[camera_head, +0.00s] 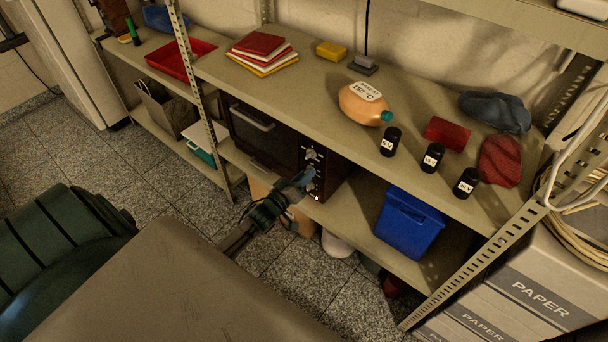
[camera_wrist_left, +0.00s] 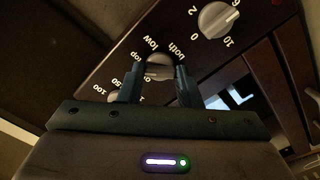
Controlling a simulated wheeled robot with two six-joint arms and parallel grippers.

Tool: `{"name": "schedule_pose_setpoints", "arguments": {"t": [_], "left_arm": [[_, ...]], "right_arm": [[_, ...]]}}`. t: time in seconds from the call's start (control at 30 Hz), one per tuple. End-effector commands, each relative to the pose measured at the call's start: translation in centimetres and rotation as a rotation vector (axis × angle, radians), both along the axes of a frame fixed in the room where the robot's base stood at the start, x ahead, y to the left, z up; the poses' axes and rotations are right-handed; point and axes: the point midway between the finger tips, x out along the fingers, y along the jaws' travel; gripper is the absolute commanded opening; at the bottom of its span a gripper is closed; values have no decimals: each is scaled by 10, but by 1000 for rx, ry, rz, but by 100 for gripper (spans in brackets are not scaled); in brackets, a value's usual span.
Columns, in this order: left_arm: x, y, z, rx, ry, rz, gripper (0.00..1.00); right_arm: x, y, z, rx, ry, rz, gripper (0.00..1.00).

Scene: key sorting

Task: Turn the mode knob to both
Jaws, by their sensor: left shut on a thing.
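A dark toaster oven (camera_head: 270,139) stands on the lower shelf, with a column of knobs on the right side of its front. My left gripper (camera_head: 303,180) reaches the lower part of that knob panel. In the left wrist view, its two blue-grey fingers are shut on the silver mode knob (camera_wrist_left: 159,62), one finger on each side. I cannot tell for sure which word the knob points to. My right gripper is not in view.
A numbered silver knob (camera_wrist_left: 218,19) sits beside the mode knob. Another dial's numbers show partly behind the fingers. A blue bin (camera_head: 408,222) stands right of the oven. The upper shelf (camera_head: 325,82) holds an orange bottle (camera_head: 362,106) and several black canisters.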

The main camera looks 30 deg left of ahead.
Motion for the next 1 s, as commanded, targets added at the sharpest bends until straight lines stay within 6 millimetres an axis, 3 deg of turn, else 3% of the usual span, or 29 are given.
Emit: {"name": "schedule_pose_setpoints", "arguments": {"t": [0.4, 1.0], "left_arm": [[-1, 0, -1, 392, -29, -1, 8], [-1, 0, -2, 960, -74, -1, 8]], "right_arm": [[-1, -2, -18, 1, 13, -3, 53], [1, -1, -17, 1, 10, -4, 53]]}}
